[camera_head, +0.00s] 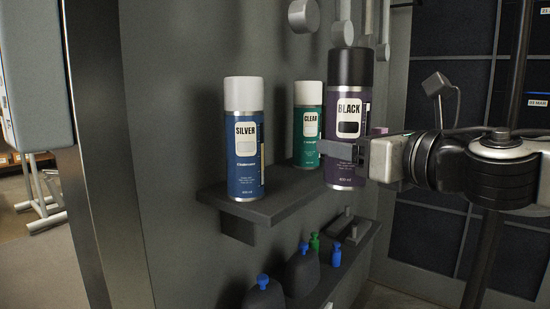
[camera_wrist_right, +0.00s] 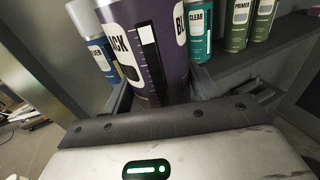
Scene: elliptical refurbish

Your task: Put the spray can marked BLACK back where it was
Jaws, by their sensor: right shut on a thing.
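The spray can marked BLACK (camera_head: 347,120) is purple with a black cap and stands upright in my right gripper (camera_head: 362,158). The gripper is shut around its lower body. The can is in front of the grey wall shelf's (camera_head: 262,205) right part; I cannot tell whether its base touches the shelf. In the right wrist view the BLACK can (camera_wrist_right: 150,45) fills the space between the fingers. A blue SILVER can (camera_head: 244,140) stands on the shelf to the left. A green CLEAR can (camera_head: 307,125) stands behind, between them. My left gripper is not in view.
In the right wrist view, olive cans, one marked PRIMER (camera_wrist_right: 238,25), stand beyond the CLEAR can. A lower shelf (camera_head: 340,262) holds dark bottles with blue tops (camera_head: 302,270). Round grey things (camera_head: 304,15) hang on the wall above. Bare shelf shows between the SILVER and BLACK cans.

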